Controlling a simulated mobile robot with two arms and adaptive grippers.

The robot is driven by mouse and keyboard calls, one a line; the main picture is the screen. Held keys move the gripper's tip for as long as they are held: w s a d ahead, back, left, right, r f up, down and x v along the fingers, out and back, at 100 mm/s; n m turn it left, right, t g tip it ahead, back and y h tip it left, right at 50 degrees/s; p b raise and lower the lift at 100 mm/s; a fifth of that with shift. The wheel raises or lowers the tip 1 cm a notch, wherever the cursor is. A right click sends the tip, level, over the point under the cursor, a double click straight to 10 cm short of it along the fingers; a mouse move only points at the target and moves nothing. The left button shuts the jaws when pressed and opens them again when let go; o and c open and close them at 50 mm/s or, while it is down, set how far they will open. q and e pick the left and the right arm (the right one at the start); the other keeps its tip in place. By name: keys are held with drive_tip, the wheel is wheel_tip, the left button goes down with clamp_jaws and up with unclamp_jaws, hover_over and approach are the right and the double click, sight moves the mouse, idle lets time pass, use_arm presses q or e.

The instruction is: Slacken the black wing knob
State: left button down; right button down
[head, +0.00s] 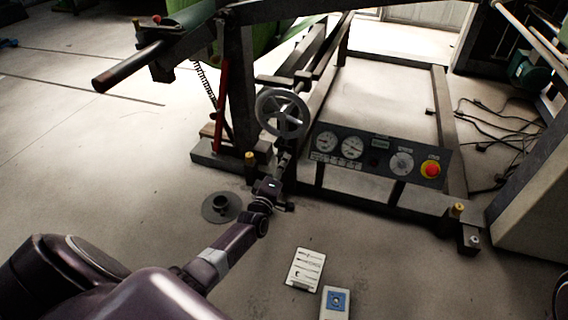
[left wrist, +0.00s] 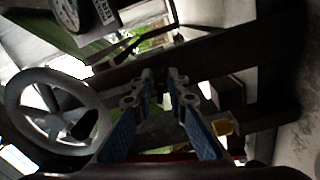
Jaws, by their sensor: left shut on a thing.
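My left gripper (head: 284,164) reaches up to the machine frame just below the grey handwheel (head: 283,113). In the left wrist view, the gripper (left wrist: 161,82) has its two blue-padded fingers converging at the tips on a small dark thing, which appears to be the black wing knob (left wrist: 160,76). The fingers hide most of the knob, and its shape is hard to make out against the dark frame. In the left wrist view the handwheel (left wrist: 58,108) stands to the left of the fingers, apart from them. My right gripper is not in view.
A control panel (head: 345,168) with gauges and a red button (head: 431,168) stands right of the handwheel. A round flanged piece (head: 221,208) and two cards (head: 304,268) (head: 335,303) lie on the floor. Cables (head: 500,125) lie at the right. Floor at the left is clear.

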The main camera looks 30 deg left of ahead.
use_arm(q)
drive_tip(key=shift+a, duration=0.2)
idle(0.6)
drive_tip(key=c, duration=2)
unclamp_jaws()
drive_tip(key=shift+s, duration=0.1)
drive_tip(key=shift+o, duration=0.5)
drive_tip(key=shift+d, duration=0.1)
drive_tip(key=v, duration=1.2)
drive_tip(key=shift+f, duration=0.1)
